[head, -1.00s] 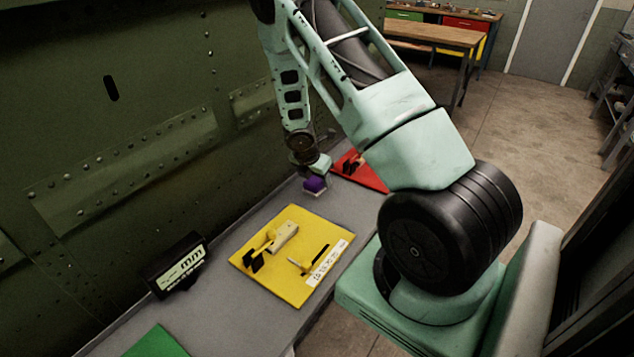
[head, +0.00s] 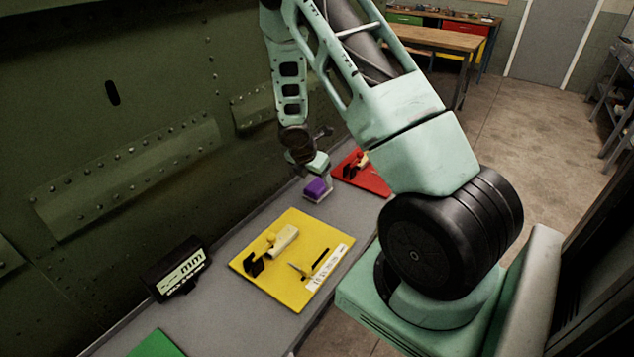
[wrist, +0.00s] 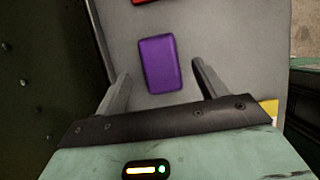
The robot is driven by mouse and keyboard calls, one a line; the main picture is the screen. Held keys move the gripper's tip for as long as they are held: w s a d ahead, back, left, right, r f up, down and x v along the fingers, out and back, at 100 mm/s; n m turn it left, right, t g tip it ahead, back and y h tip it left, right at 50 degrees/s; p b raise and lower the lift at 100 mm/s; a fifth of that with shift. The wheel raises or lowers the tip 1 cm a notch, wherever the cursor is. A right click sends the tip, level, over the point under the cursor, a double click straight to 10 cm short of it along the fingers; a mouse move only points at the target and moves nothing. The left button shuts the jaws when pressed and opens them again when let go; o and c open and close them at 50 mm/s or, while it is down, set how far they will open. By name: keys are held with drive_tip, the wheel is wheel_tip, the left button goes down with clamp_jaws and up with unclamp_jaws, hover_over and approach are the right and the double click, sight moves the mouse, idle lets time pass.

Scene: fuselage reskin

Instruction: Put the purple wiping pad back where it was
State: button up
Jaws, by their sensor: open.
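The purple wiping pad (head: 316,188) rests on the grey bench, between the yellow board and the red board, with a pale edge showing under it. In the wrist view the pad (wrist: 160,64) lies between and beyond the two fingers, with grey surface visible on both sides of it. My gripper (wrist: 161,72) is open and empty, its fingers apart from the pad. In the head view my gripper (head: 307,173) is just above and behind the pad, its fingers hard to make out.
The yellow board (head: 262,282) holds several small tools. The red board (head: 372,181) lies behind the pad, partly hidden by my arm. A black display (head: 178,270) stands by the green riveted wall (head: 90,110). A green board (head: 155,345) is at the front.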

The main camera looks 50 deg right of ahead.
drive_tip(key=v, duration=0.8)
drive_tip(key=s+a+r+m+y, duration=0.1)
drive_tip(key=s+a+r+m, duration=0.15)
drive_tip(key=a, duration=0.55)
drive_tip(key=s+a+r+m+y, duration=0.1)
drive_tip(key=a+r, duration=0.2)
drive_tip(key=a, duration=0.6)
drive_tip(key=s+a+r+m+y, duration=0.1)
drive_tip(key=a+r+m, duration=0.15)
drive_tip(key=a, duration=0.55)
drive_tip(key=s+a+r+m+y, duration=0.1)
drive_tip(key=s+a+r+m, duration=0.1)
drive_tip(key=s+a, duration=0.5)
drive_tip(key=s+a+r+m+y, duration=0.1)
drive_tip(key=s+a+r+m, duration=0.2)
drive_tip(key=s+a, duration=0.4)
drive_tip(key=s, duration=0.4)
drive_tip(key=shift+a+r, duration=0.25)
drive_tip(key=shift+r, duration=0.15)
drive_tip(key=shift+f, duration=0.1)
drive_tip(key=shift+f+b, duration=0.35)
drive_tip(key=shift+f, duration=0.05)
